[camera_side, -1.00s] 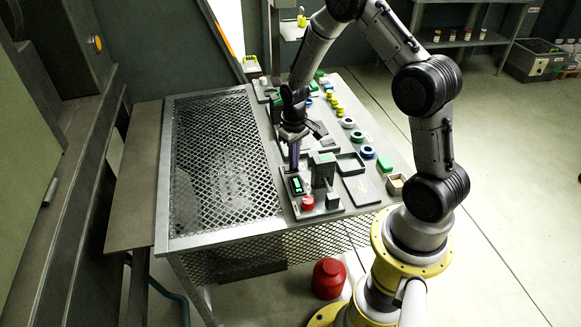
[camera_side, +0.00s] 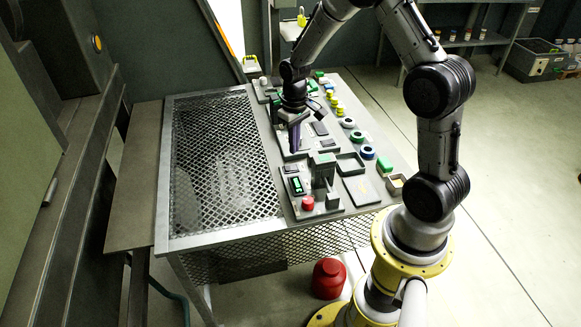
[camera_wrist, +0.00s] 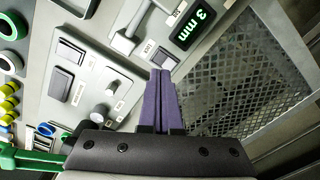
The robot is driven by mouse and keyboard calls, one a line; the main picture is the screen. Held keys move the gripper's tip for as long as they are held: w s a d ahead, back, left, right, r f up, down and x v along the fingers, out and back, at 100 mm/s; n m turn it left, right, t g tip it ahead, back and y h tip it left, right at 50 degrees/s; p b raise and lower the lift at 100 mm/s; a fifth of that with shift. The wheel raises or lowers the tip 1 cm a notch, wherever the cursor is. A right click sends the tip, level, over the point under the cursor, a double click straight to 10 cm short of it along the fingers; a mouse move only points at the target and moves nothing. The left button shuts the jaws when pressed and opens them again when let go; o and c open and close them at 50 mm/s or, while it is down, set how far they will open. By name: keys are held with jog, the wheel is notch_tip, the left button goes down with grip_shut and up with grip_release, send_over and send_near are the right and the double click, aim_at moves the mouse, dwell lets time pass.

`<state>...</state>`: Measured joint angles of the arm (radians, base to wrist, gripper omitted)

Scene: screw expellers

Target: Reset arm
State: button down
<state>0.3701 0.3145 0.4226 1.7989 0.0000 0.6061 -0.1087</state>
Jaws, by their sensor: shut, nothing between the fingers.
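My gripper (camera_side: 294,149) is shut and empty, its purple fingers pointing down above the work panel in the side view. In the wrist view the two fingers (camera_wrist: 161,72) lie together, tips near a small dark button on the panel. A green-lit display (camera_wrist: 195,27) reading "3 mm" is just right of the tips. In the side view a green-lit display (camera_side: 297,186) and a red button (camera_side: 307,203) are on the panel's near end. I cannot tell how far the tips are above the panel.
A mesh plate (camera_side: 225,160) fills the table's left part. Green, blue and yellow ring-shaped parts (camera_side: 357,137) line the panel's right side. A grey upright block (camera_side: 323,170) stands near the red button. A red container (camera_side: 328,279) is on the floor below.

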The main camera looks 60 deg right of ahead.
jog(key=shift+r, duration=0.55)
jog(key=shift+a, duration=0.1)
jog(key=s+a+r+n+t, duration=0.15)
jog(key=a+r, duration=0.25)
jog(key=r, duration=0.5)
jog(key=a+r+n+t, duration=0.1)
jog(key=a+r+t, duration=0.25)
jog(key=r, duration=0.65)
jog(key=s+a+r+t, duration=0.1)
jog(key=s+a+r, duration=0.4)
jog(key=s, duration=0.4)
jog(key=s+a+f, duration=0.1)
jog(key=s+f, duration=0.2)
jog(key=s, duration=0.6)
jog(key=shift+s+a, duration=0.25)
jog(key=shift+s, duration=0.05)
jog(key=shift+n, duration=0.25)
